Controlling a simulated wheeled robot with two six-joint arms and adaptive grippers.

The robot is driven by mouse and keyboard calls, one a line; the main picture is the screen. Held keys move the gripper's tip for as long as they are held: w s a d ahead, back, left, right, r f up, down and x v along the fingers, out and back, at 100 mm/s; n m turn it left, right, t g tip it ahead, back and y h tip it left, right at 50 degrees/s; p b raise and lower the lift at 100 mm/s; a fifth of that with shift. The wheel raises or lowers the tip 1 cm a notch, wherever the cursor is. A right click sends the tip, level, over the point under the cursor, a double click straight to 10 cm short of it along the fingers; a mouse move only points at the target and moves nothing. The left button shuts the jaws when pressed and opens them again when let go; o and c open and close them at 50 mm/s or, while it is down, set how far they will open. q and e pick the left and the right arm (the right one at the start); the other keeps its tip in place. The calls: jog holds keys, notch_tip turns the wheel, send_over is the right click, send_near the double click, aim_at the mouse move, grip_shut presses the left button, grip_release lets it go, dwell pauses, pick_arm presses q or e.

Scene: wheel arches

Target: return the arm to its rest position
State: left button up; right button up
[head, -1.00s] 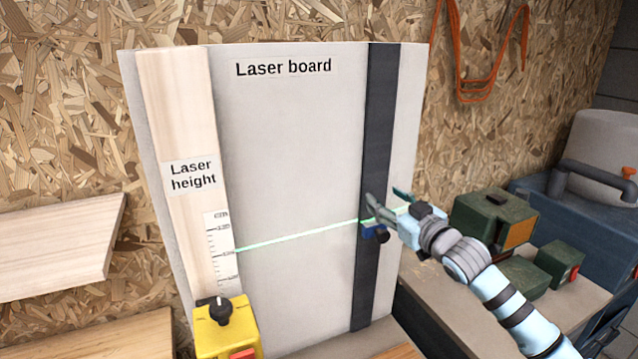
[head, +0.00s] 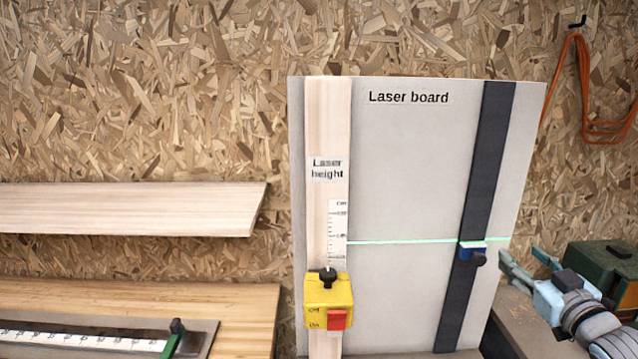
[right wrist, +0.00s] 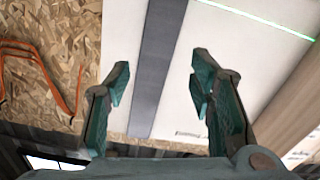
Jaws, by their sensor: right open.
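My right gripper (head: 522,268) is at the lower right of the head view, right of the board's dark rail. Its two fingers are spread with nothing between them, and it is apart from the blue slider. In the right wrist view the open fingers (right wrist: 160,95) frame the dark rail (right wrist: 158,60) and the pale board behind. The blue slider (head: 486,247) with a dark knob sits on the dark rail of the laser board (head: 410,170). A green laser line (head: 400,241) crosses the board at the slider's height. My left gripper is in neither view.
A yellow switch box (head: 318,293) with a black knob and red button stands at the board's lower left. A wooden shelf (head: 120,208) and a ruler (head: 80,338) lie left. A green box (head: 605,268) is close behind my right gripper. An orange cable (head: 590,120) hangs upper right.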

jog(key=s+a+f+g, duration=0.2)
jog(key=s+a+f, duration=0.25)
jog(key=f, duration=0.35)
jog(key=s+a+f+g, duration=0.3)
jog(key=s+f, duration=0.2)
jog(key=f, duration=0.3)
jog(key=s+a+f+g, duration=0.2)
jog(key=s+a+f, duration=0.2)
jog(key=f, duration=0.4)
jog(key=s+a+f+g, duration=0.2)
jog(key=s+f, duration=0.1)
jog(key=s, duration=0.5)
jog(key=s+a+f+m+g, duration=0.1)
jog(key=s+a+f+g, duration=0.15)
jog(key=s, duration=0.45)
jog(key=s+a+f+g, duration=0.2)
jog(key=s+f+g, duration=0.15)
jog(key=s, duration=0.45)
notch_tip(320, 180, down, 19)
jog(key=s+d, duration=0.1)
jog(key=d, duration=0.1)
jog(key=s+d+f+m+g, duration=0.1)
jog(key=s+f, duration=1.2)
jog(key=s, duration=0.1)
jog(key=shift+s+f+g, duration=0.25)
jog(key=shift+s+g, duration=0.05)
jog(key=shift+g, duration=0.1)
jog(key=shift+d, duration=0.1)
